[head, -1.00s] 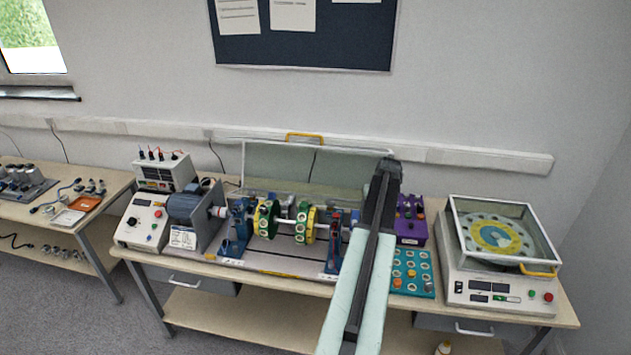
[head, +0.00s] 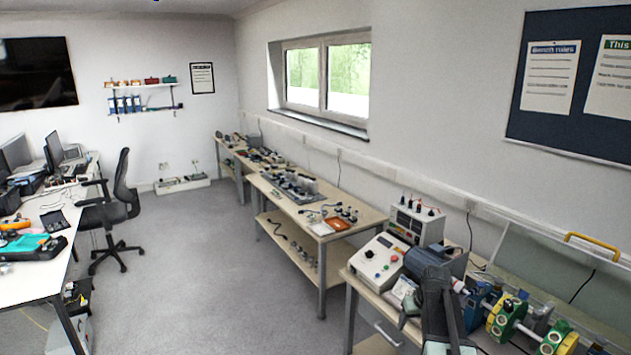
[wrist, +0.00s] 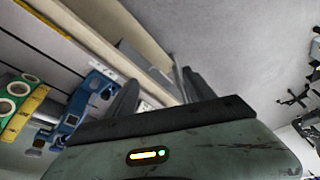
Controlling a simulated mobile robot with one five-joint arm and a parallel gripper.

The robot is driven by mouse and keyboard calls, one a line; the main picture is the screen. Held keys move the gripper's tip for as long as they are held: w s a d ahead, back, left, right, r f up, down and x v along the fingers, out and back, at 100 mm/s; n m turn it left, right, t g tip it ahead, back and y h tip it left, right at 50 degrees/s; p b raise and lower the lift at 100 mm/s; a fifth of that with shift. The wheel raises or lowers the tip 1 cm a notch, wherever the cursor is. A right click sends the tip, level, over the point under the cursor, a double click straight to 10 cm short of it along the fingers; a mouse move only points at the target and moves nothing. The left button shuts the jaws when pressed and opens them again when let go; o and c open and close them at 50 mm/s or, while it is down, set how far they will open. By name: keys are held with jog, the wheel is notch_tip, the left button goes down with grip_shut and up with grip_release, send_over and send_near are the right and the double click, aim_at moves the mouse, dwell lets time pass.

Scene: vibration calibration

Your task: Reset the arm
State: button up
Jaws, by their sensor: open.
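My gripper (wrist: 158,84) shows in the wrist view with its two dark fingers apart and nothing between them. In the head view my dark arm (head: 441,305) rises from the bottom edge, right of centre, in front of the bench with the rotor rig. It hides part of the grey motor (head: 452,262). In the wrist view the rig's blue bearing stand (wrist: 92,97) and green-and-yellow disc (wrist: 14,98) lie left of the fingers. I cannot tell how far the fingers are from the bench edge.
A white control box (head: 377,262) and a meter box (head: 417,222) stand on the bench near my arm. Another bench (head: 300,215) with small parts runs along the window wall. A desk (head: 40,205) and office chair (head: 118,205) stand left. The grey floor (head: 215,270) between is clear.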

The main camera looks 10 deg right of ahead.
jog(key=s+a+f+n+g+b, duration=0.1)
jog(key=s+a+f+n+b, duration=0.15)
jog(key=a, duration=1.05)
jog(key=s+a+f+n+g+b, duration=0.1)
jog(key=s+a+f, duration=0.25)
jog(key=a, duration=1.05)
jog(key=s+m+g, duration=0.1)
jog(key=s+m, duration=0.1)
jog(key=s, duration=0.5)
jog(key=shift+s+r+g, duration=0.15)
jog(key=shift+r+g, duration=0.15)
jog(key=shift+r, duration=0.05)
jog(key=shift+m, duration=0.25)
